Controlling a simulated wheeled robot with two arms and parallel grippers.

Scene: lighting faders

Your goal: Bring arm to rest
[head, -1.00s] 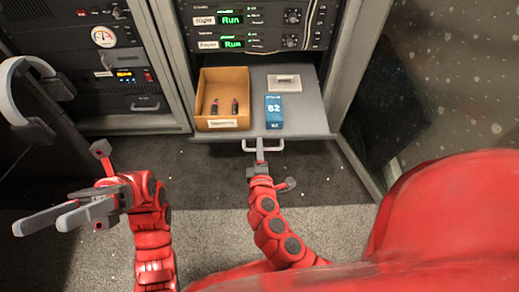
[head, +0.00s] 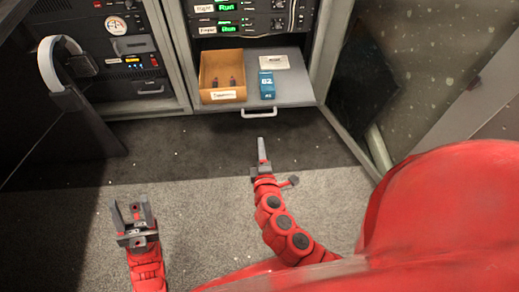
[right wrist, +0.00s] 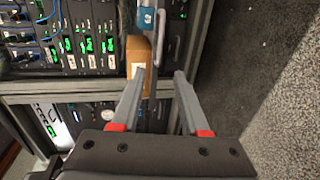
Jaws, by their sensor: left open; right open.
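My left gripper (head: 133,218) is at the lower left of the head view, open and empty above the light carpet. My right gripper (head: 262,152) is near the middle of the head view, in front of the pulled-out shelf (head: 292,92) and apart from its handle (head: 257,113). In the right wrist view the right gripper (right wrist: 158,85) shows its two fingers spread with nothing held between them. The shelf's front and a cardboard box (right wrist: 138,52) lie beyond the fingers there.
The shelf carries an open cardboard box (head: 223,96) with small dark items, a blue box (head: 266,84) and a pale card (head: 274,62). Rack units (head: 110,45) stand at the left. A frame post (head: 357,140) stands right of the shelf. The carpet between my arms is clear.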

